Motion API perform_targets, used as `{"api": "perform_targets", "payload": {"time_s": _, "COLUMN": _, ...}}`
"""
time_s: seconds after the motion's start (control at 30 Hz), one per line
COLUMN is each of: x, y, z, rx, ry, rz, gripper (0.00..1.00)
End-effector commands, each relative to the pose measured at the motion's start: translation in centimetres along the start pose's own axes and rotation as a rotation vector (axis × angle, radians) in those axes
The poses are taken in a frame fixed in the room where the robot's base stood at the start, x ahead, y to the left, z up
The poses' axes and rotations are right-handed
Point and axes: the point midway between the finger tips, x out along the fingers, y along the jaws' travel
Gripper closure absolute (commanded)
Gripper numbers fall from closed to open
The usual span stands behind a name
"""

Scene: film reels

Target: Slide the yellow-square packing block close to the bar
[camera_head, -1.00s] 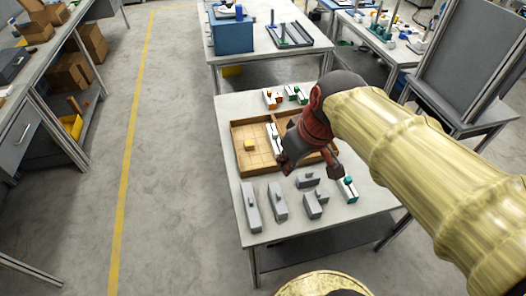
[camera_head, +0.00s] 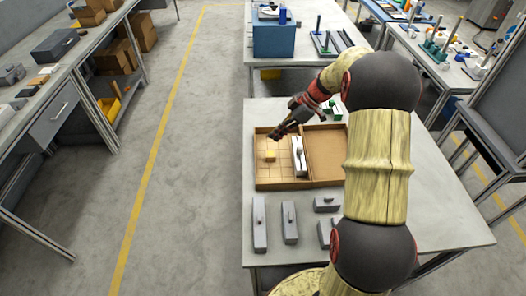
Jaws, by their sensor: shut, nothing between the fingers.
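The yellow square block (camera_head: 270,156) lies on the gridded floor of the left compartment of a wooden tray (camera_head: 284,185). A white bar-like piece with dark parts (camera_head: 299,160) stands at the right side of that compartment, by the divider. A gap of bare floor separates the block from it. My gripper (camera_head: 276,136) is shut and empty. It points down and left near the tray's back edge, behind the block in the picture and apart from it. Its exact height over the tray is hard to tell.
The tray's right compartment (camera_head: 325,150) looks empty, partly behind my arm. Several grey blocks (camera_head: 289,222) stand on the table in front of the tray. A green-and-white piece (camera_head: 334,111) sits behind it, partly hidden by my arm. The table's left edge is close to the tray.

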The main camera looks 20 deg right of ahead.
Motion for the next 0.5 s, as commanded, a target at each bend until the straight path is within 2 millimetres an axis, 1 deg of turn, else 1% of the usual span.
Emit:
{"api": "perform_targets", "payload": {"time_s": 0.03, "x": 0.6, "y": 0.7, "z": 1.0, "rx": -0.016, "ry": 0.015, "rz": 0.0, "gripper": 1.0}}
{"api": "perform_targets", "payload": {"time_s": 0.17, "x": 1.2, "y": 1.8, "z": 2.4, "rx": -0.059, "ry": 0.041, "rz": 0.003, "gripper": 1.0}}
{"api": "perform_targets", "payload": {"time_s": 0.27, "x": 1.7, "y": 2.1, "z": 2.7, "rx": -0.073, "ry": 0.05, "rz": 0.005, "gripper": 1.0}}
{"api": "perform_targets", "payload": {"time_s": 0.37, "x": 2.7, "y": 2.1, "z": 2.7, "rx": -0.075, "ry": 0.052, "rz": 0.003, "gripper": 1.0}}
{"api": "perform_targets", "payload": {"time_s": 0.5, "x": 5.0, "y": 2.0, "z": 2.6, "rx": -0.075, "ry": 0.05, "rz": 0.001, "gripper": 1.0}}
